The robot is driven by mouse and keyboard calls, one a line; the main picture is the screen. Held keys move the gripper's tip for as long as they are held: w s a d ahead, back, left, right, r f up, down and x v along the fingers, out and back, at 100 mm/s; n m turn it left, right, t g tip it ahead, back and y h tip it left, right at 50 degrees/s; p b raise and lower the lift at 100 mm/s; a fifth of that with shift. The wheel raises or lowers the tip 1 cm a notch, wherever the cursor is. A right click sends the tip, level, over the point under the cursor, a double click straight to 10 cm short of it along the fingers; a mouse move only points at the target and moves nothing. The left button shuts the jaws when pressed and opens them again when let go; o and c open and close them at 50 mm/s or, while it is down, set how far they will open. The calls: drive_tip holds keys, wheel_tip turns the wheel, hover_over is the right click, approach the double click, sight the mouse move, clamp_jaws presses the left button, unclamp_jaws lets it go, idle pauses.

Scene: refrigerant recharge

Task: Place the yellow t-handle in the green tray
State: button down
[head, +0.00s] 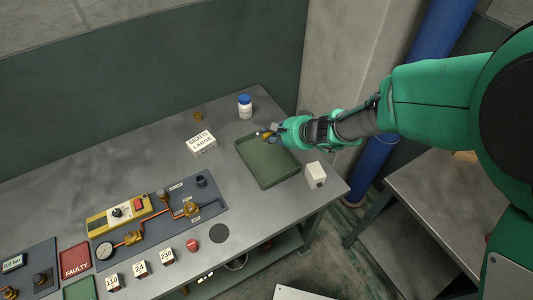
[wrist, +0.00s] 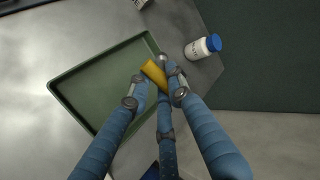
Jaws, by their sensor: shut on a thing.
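The yellow t-handle (wrist: 154,74) is held between my gripper's blue fingertips in the wrist view. In the head view a small bit of yellow shows at my gripper (head: 268,135). My gripper also shows in the wrist view (wrist: 155,88), shut on the handle. The green tray (head: 279,180) is a shallow, empty rectangle on the right part of the bench; it also shows in the wrist view (wrist: 85,85). The handle appears over the tray's far right part, near its rim. Its height above the tray is hard to tell. My fingers hide part of the handle and tray.
A white bottle with a blue cap (head: 245,106) stands behind the tray. A white labelled box (head: 201,144) is left of it, and a small white box (head: 315,175) is at its right. A gauge and valve panel (head: 155,215) lies front left, near a red FAULTY tray (head: 75,261).

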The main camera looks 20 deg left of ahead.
wheel_tip(320, 180, down, 6)
drive_tip(key=shift+f+b, duration=0.15)
drive_tip(key=shift+b, duration=1.05)
drive_tip(key=shift+f+b, duration=1.45)
drive_tip(key=shift+b, duration=0.15)
drive_tip(key=c, duration=1.7)
unclamp_jaws()
drive_tip(key=shift+c, duration=0.2)
drive_tip(key=p+v, duration=0.1)
drive_tip(key=v, duration=0.7)
drive_tip(key=shift+p, duration=0.4)
